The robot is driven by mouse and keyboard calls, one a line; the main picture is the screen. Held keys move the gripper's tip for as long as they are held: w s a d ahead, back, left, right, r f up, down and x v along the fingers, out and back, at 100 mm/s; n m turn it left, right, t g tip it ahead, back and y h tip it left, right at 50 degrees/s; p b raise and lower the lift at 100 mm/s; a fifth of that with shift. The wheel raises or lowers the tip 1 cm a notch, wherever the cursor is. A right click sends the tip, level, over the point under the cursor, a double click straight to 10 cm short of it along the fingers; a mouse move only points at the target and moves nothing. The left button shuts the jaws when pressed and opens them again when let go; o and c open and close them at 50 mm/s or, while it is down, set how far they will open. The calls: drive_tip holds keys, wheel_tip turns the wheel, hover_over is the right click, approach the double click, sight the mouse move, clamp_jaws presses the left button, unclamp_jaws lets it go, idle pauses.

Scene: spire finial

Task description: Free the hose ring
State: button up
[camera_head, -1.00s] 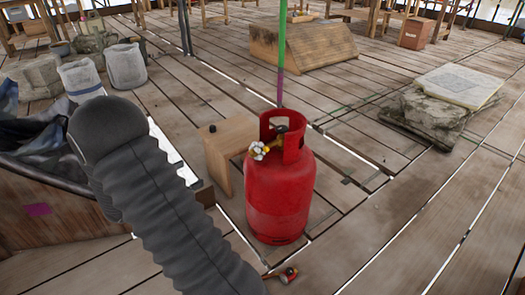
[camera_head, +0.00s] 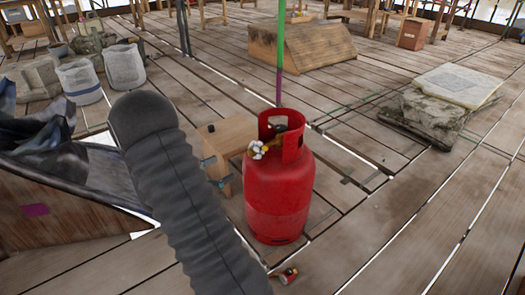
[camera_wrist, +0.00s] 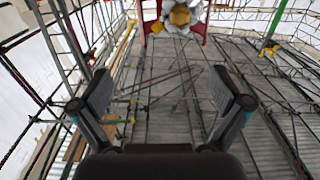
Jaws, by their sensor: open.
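A red gas bottle (camera_head: 278,200) stands upright on the planks in the head view. On its valve is a pale silver, lobed ring (camera_head: 257,150) beside yellow brass. The wrist view shows the silver ring (camera_wrist: 181,18) around a yellow centre at the top edge, partly cut off, with red collar parts on both sides. My gripper (camera_head: 214,173) is left of the bottle, its tips just showing past my arm. In the wrist view my gripper (camera_wrist: 166,88) is open, with nothing between its fingers. The ring lies beyond the fingertips, apart from them.
A wooden block (camera_head: 229,138) stands behind and left of the bottle. A green and purple pole (camera_head: 280,60) rises behind it. A small red and brass fitting (camera_head: 288,275) lies on the floor in front. Stacked slabs (camera_head: 432,115) lie at right; planks between are clear.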

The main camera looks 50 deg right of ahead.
idle(0.7)
drive_tip(key=v, duration=1)
drive_tip(key=shift+p, duration=0.45)
drive_tip(key=shift+d, duration=0.1)
